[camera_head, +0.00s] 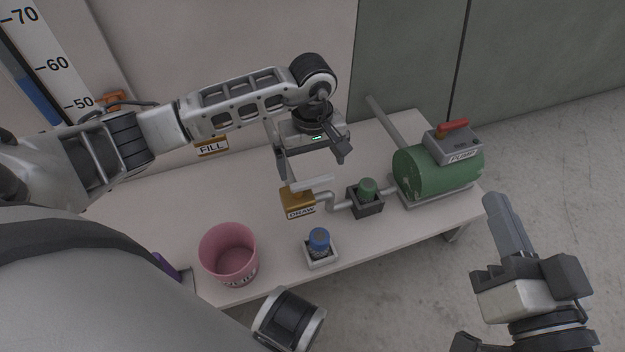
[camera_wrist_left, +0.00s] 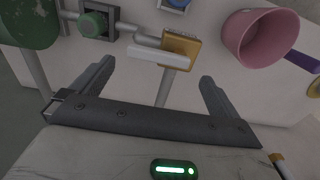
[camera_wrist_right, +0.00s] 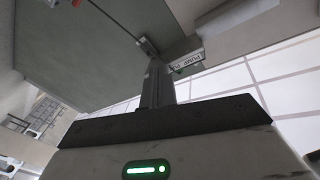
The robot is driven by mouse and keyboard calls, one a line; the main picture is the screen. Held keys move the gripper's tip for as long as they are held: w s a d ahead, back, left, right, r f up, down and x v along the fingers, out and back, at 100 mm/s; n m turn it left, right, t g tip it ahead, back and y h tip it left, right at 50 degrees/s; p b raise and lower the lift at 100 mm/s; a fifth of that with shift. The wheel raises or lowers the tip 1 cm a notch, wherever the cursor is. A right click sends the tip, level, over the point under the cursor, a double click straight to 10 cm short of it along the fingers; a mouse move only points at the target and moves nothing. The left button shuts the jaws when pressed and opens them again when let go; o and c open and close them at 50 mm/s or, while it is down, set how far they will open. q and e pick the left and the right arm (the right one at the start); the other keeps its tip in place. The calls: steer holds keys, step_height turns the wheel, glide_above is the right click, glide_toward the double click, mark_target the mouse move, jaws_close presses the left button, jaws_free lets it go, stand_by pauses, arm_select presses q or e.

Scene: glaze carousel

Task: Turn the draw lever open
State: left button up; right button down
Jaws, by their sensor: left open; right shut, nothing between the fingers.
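The draw lever is a white bar (camera_head: 311,184) on a yellow valve block (camera_head: 297,203) labelled DRAW, on the table beside a grey pipe. In the left wrist view the white lever (camera_wrist_left: 158,57) lies across the front of the yellow block (camera_wrist_left: 181,46). My left gripper (camera_head: 314,164) is open and empty, close above and behind the lever. In the left wrist view the lever shows beyond the gap between its fingertips (camera_wrist_left: 157,78); I see no contact. My right gripper (camera_head: 497,205) is shut and empty, off the table's right side; its fingers also show in the right wrist view (camera_wrist_right: 157,75).
A green pump (camera_head: 430,173) with a red switch (camera_head: 453,125) stands at the right end. A green knob (camera_head: 367,187) sits on the pipe. A pink bucket (camera_head: 228,256) and a blue-capped item in a white tray (camera_head: 321,262) stand at the front. A FILL label (camera_head: 211,146) is behind.

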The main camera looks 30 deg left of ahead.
mark_target(312, 180)
arm_select(q)
step_height(312, 180, down, 4)
steer(key=shift+f+b, duration=0.15)
steer(key=shift+b, duration=0.45)
steer(key=shift+f, duration=0.35)
arm_select(e)
steer(key=r+n, duration=0.1)
steer(key=w+r+t+y, duration=0.1)
steer(key=r+n+t, duration=0.1)
steer(key=shift+w+d+r+n, duration=0.15)
steer(key=shift+d+r+n, duration=0.15)
arm_select(q)
steer(key=c, duration=1.1)
arm_select(e)
steer(key=shift+d, duration=0.1)
